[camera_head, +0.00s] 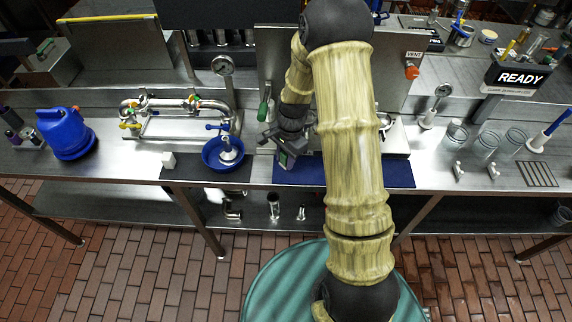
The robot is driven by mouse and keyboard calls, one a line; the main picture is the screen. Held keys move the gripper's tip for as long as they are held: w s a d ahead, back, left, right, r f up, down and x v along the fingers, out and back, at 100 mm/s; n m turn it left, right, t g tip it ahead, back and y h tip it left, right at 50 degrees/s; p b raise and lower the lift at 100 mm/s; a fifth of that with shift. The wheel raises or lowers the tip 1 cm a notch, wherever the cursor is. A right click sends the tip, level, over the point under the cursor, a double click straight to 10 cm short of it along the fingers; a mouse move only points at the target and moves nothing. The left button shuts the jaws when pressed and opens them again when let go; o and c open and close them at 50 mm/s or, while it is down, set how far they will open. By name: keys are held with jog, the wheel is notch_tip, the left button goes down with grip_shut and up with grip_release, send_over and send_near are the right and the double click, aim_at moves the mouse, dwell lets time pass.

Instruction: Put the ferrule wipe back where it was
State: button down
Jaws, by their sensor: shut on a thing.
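My gripper (281,158) is low over the left end of a dark blue mat (350,172) on the steel bench. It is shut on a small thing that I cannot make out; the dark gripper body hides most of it. I cannot tell if this is the ferrule wipe. A green-handled tool (265,104) is upright behind my gripper.
A pipe assembly with valves (183,112) and a gauge (223,66) stand behind the bowl. A blue jug (64,135) is at far left. Glass beakers (486,145) and a READY sign (520,78) are at right. The blue mat right of my arm looks clear.

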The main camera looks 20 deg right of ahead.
aim_at(285, 166)
jog(key=shift+f+p, duration=0.3)
jog(key=shift+f, duration=1.75)
jog(key=shift+f, duration=0.1)
jog(key=c, duration=1.1)
grip_release()
jog(key=shift+w, duration=0.1)
jog(key=shift+s+a, duration=0.1)
jog(key=shift+s, duration=0.1)
jog(key=shift+w+r, duration=0.15)
jog(key=shift+r, duration=0.5)
jog(key=r, duration=0.3)
jog(key=d+r+b, duration=0.1)
jog(key=r, duration=0.3)
jog(key=r+b, duration=0.1)
jog(key=r, duration=0.3)
jog(key=shift+w+d, duration=0.2)
jog(key=shift+d, duration=0.05)
